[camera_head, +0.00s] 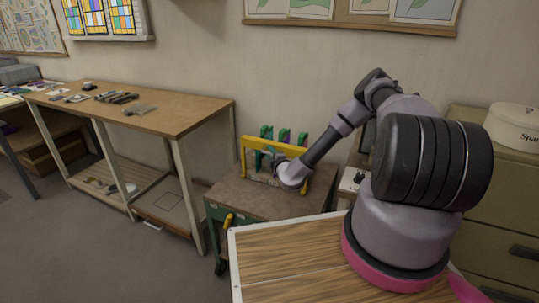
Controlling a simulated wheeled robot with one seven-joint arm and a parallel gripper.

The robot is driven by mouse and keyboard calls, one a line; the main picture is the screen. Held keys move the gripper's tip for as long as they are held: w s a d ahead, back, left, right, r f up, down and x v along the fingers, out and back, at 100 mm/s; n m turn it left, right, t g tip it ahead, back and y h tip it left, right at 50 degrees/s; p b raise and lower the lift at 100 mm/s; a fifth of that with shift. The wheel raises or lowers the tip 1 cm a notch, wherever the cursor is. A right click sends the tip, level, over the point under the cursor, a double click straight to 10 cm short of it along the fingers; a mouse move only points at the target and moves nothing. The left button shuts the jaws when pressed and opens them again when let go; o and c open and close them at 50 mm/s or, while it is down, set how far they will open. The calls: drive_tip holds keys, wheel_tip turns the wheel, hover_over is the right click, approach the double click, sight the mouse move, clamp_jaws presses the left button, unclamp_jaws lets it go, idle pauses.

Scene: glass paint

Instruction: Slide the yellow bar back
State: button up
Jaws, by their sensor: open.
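The yellow bar (251,140) runs across the front of a small rack on a brown-topped, green-sided cart (232,193). Several upright green handles (267,132) stand just behind the bar, with purple parts beside some of them. My gripper (270,152) is at the rack, close to the middle of the bar, and is open. It is small in the picture and partly hidden by my wrist, so I cannot tell if it touches the bar. My wrist and forearm cover part of the bar's right half.
A long workbench (180,110) with scattered hand tools (118,97) stands to the left. A yellow handle (228,220) sticks out at the cart's front. Drawers with a white round box (514,125) stand at the right. The wall is close behind the cart. Floor is free at lower left.

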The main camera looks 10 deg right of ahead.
drive_tip(key=shift+w, duration=0.1)
clamp_jaws()
idle(1.4)
